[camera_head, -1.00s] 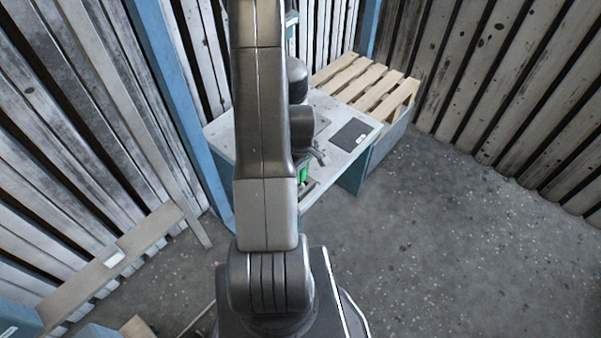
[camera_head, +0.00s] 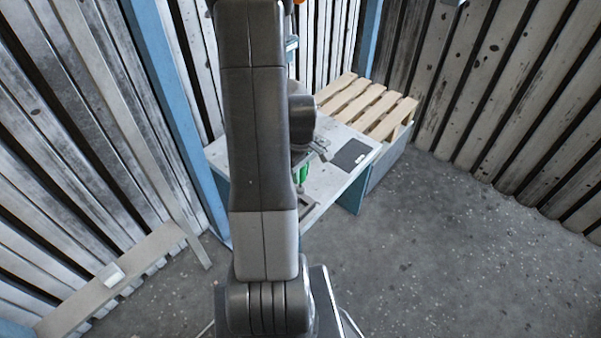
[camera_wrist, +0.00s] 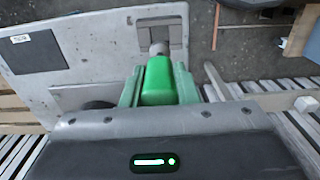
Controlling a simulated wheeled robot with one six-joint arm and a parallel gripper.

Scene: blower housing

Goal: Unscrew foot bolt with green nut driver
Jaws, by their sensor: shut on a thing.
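The green nut driver (camera_wrist: 158,82) is held upright or nearly so between the green fingers of my gripper (camera_wrist: 159,72) in the wrist view. Its metal shaft (camera_wrist: 158,48) points away from the camera towards a grey slotted bracket (camera_wrist: 172,20) at the table's edge. I cannot tell whether its tip touches anything. In the head view the green of the driver and fingers (camera_head: 303,174) shows just right of my arm, over the table's front edge. The foot bolt cannot be made out in either view.
The grey table (camera_head: 330,178) carries a dark flat pad (camera_head: 352,154). A slatted wooden pallet (camera_head: 370,105) stands behind it. A low wooden bench (camera_head: 120,280) is at the left by the slatted wall. The concrete floor at right is clear.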

